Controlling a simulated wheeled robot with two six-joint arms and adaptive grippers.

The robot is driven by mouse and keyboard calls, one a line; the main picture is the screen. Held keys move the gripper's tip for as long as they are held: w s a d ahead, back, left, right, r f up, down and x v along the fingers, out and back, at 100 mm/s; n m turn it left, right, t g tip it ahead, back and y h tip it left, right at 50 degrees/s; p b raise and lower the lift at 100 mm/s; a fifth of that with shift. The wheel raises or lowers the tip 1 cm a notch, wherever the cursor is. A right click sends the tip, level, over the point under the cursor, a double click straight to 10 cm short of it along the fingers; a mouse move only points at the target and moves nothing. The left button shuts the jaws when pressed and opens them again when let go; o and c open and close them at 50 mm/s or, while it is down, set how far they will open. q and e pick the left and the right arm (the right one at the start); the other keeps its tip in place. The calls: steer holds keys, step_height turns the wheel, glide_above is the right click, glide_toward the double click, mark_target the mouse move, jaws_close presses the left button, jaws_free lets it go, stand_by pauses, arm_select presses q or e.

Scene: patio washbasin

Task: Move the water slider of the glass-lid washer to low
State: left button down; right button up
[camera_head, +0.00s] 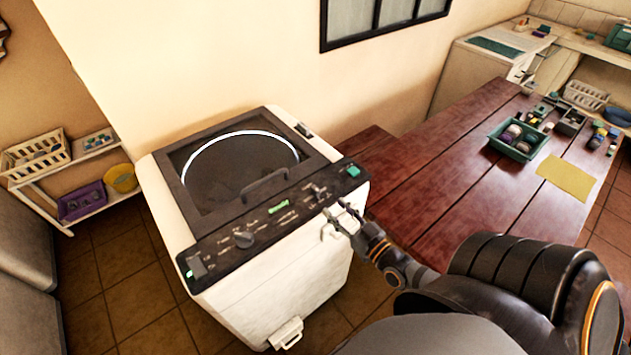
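The glass-lid washer (285,290) is a white top-loader with a dark frame around a round-rimmed glass lid (240,170), which is closed. Its black control panel (220,252) slopes along the front edge. A small light-topped control (318,191), which looks like the water slider, sits toward the panel's right end; its setting is too small to read. My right gripper (340,214) is at the panel's front edge, just below and right of that control. Its pale fingers look apart, with nothing seen between them. My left gripper is not in view.
The panel also has a dark knob (244,239), a green display (279,206) and a green button (353,171). A red wooden table (440,190) with a green tray (519,153) stands at the right. A shelf with a white basket (35,155) stands at the left.

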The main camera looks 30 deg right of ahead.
mark_target(319, 193)
steer(key=w, duration=0.3)
steer(key=w+b, duration=0.1)
steer(key=w, duration=0.2)
steer(key=w+b, duration=0.1)
steer(key=w, duration=0.2)
steer(key=shift+w+a+f, duration=0.2)
steer(key=shift+w+a, duration=0.05)
steer(key=shift+a, duration=0.1)
steer(key=shift+w+r, duration=0.1)
steer(key=shift+w, duration=0.2)
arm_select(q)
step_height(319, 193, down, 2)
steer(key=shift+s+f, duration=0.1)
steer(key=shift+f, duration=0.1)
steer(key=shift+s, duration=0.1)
arm_select(e)
jaws_close()
